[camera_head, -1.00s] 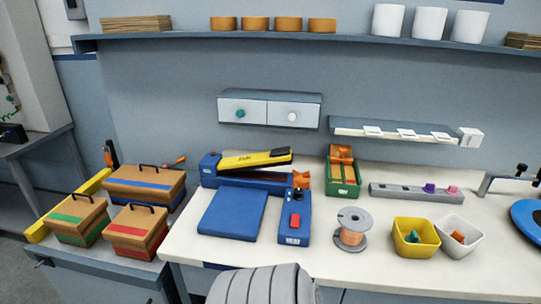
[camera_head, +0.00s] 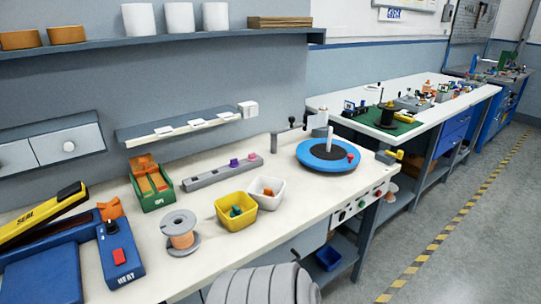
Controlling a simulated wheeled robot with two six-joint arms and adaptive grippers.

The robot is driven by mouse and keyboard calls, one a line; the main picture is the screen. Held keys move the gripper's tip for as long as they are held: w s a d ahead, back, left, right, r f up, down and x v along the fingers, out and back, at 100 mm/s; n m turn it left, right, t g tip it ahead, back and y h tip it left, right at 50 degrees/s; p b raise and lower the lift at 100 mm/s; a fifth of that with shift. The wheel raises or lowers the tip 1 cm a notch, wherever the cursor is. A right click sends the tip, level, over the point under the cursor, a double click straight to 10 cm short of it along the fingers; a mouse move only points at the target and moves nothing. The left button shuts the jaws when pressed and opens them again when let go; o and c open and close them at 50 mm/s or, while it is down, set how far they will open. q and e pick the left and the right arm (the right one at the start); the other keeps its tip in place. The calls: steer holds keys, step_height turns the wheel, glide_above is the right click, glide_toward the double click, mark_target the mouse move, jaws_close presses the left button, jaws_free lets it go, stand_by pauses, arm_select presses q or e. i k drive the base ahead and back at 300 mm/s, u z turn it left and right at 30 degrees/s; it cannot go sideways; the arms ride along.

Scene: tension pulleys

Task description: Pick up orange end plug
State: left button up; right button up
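A small orange piece (camera_head: 268,192) lies in the white bin (camera_head: 277,202) on the workbench; it may be the orange end plug, but it is too small to be sure. The yellow bin (camera_head: 238,222) beside it holds a teal piece (camera_head: 236,211) and something orange that I cannot make out clearly. A grey rail (camera_head: 210,175) behind the bins carries a purple plug (camera_head: 234,163) and a pink plug (camera_head: 251,158). Neither of my grippers is in view.
A wire spool (camera_head: 181,236), a green holder with orange parts (camera_head: 151,185) and a heat sealer (camera_head: 119,256) stand left of the bins. A blue turntable (camera_head: 326,153) is to the right. Open floor (camera_head: 460,235) lies at the right.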

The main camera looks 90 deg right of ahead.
mark_target(268, 192)
steer(key=z, duration=2.55)
